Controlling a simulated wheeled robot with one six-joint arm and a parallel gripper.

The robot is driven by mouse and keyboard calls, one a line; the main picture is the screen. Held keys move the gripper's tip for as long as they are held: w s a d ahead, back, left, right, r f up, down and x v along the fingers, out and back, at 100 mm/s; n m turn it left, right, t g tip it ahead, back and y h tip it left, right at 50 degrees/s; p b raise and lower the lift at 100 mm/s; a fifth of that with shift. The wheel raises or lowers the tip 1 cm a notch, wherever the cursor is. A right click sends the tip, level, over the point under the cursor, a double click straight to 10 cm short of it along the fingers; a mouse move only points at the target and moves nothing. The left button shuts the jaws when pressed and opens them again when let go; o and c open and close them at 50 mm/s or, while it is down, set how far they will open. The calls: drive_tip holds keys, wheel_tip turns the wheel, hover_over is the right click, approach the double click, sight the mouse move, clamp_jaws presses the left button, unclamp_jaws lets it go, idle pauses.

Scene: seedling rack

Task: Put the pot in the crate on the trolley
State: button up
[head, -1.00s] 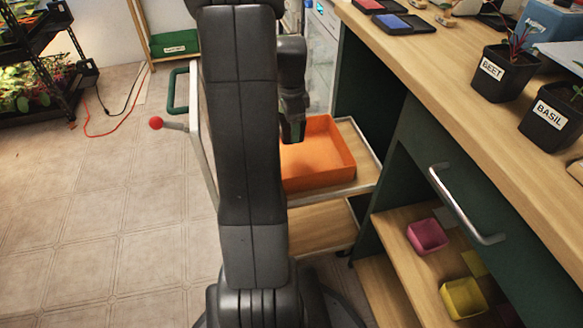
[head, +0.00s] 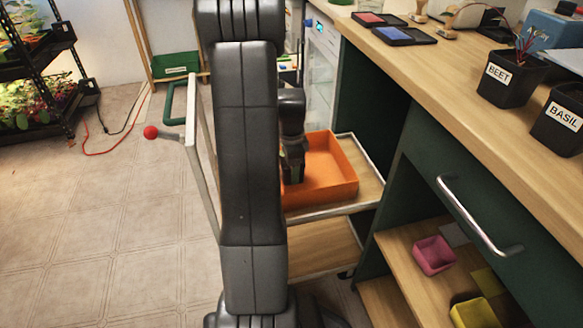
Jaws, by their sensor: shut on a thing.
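The orange crate (head: 337,166) sits on the upper shelf of the trolley (head: 367,172), right of my arm. My gripper (head: 292,172) reaches down at the left part of the crate, its lower end below the level of the far rim. It is shut on a dark thing, taken to be the pot. My arm covers much of the gripper and the crate's left side. The pot's shape and any label cannot be made out, nor whether it touches the crate floor.
On the bench at right stand black pots labelled BEET (head: 507,80) and BASIL (head: 562,117). A pink pot (head: 434,255) and a yellow pot (head: 474,314) sit on the shelf below. The trolley's lower shelf (head: 325,245) looks clear. Open floor lies left.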

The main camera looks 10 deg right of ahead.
drive_tip(key=shift+f, duration=0.15)
drive_tip(key=o, duration=1.1)
wheel_tip(320, 180, up, 12)
drive_tip(key=p, duration=0.4)
drive_tip(key=shift+r, duration=0.2)
